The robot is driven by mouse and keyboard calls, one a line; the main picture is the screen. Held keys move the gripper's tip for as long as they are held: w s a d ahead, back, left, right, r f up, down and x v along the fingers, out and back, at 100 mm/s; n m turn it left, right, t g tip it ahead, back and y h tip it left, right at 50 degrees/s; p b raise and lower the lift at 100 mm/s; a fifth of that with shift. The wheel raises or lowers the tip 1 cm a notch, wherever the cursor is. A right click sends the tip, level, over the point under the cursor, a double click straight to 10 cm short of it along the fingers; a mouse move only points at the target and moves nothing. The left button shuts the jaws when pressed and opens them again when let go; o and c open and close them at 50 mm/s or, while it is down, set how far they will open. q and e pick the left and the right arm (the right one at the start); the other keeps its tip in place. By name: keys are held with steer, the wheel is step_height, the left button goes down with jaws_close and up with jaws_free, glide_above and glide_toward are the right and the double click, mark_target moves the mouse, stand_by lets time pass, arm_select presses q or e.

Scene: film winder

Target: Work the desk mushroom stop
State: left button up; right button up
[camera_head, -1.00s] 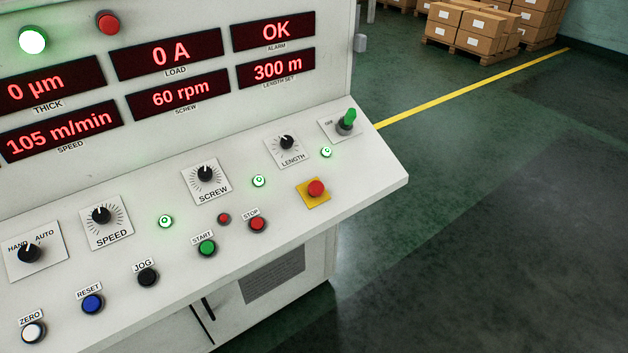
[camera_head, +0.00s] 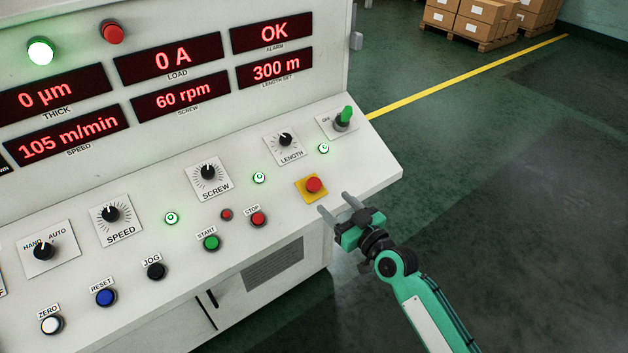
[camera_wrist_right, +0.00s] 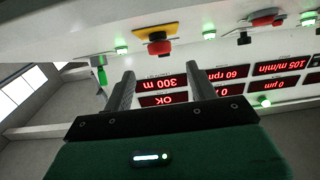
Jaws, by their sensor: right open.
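The red mushroom stop (camera_head: 313,184) sits on a yellow plate (camera_head: 303,195) at the right end of the sloping white desk. It also shows in the right wrist view (camera_wrist_right: 158,47), upside down, above and between the fingers. My right gripper (camera_head: 334,203) is open and empty, just in front of the stop near the desk's front edge. Its two fingers point toward the desk and look apart from the stop. In the right wrist view the open fingers (camera_wrist_right: 158,92) point at the panel. My left gripper is not in view.
Near the stop are the red STOP button (camera_head: 259,219), the green START button (camera_head: 211,243), the LENGTH knob (camera_head: 285,140) and a green-handled switch (camera_head: 345,117). Displays read 0 A, 60 rpm and OK. Floor right of the desk is clear; boxes (camera_head: 470,22) stand far back.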

mark_target(317, 185)
steer(key=p+x, duration=0.1)
steer(key=x, duration=0.9)
steer(key=shift+c, duration=0.2)
jaws_close()
steer(key=shift+s+d+r+p, duration=0.1)
steer(key=shift+s+r+p, duration=0.05)
steer(key=shift+r+p, duration=0.35)
steer(key=shift+s+d+r+p, duration=0.15)
steer(key=shift+r+p, duration=0.3)
steer(key=shift+p, duration=0.05)
steer(key=shift+f, duration=0.1)
steer(key=shift+o, duration=0.2)
jaws_free()
steer(key=shift+s, duration=0.1)
steer(key=shift+d, duration=0.1)
